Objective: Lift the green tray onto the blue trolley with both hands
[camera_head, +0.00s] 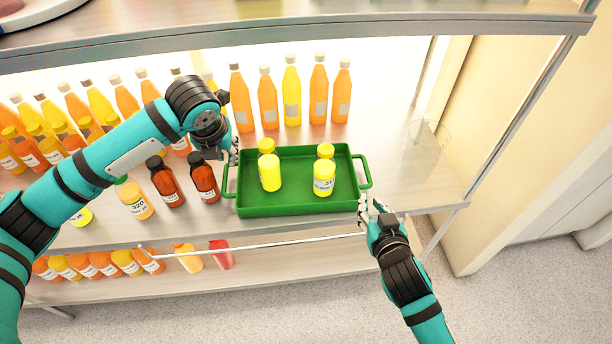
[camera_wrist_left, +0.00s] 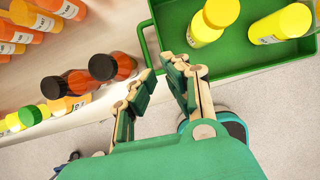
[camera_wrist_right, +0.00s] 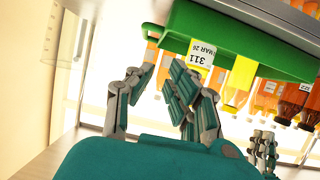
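The green tray (camera_head: 300,208) stands on the shelf's upper board and holds two yellow-capped bottles of yellow juice, a left one (camera_head: 269,176) and a right one (camera_head: 323,176). It also shows in the left wrist view (camera_wrist_left: 172,25) and the right wrist view (camera_wrist_right: 235,38). My left gripper (camera_head: 233,158) is at the tray's left handle; in the left wrist view its fingers (camera_wrist_left: 165,78) are apart, close to the handle with nothing between them. My right gripper (camera_head: 371,207) is just in front of the right handle (camera_head: 365,172), fingers (camera_wrist_right: 152,85) apart and empty. No blue trolley is in view.
Two brown bottles (camera_head: 204,180) and a juice jar (camera_head: 135,200) stand left of the tray, close to my left arm. A row of orange and yellow bottles (camera_head: 291,95) stands behind it. An upright shelf post (camera_head: 490,140) is at right. The board right of the tray looks mostly free.

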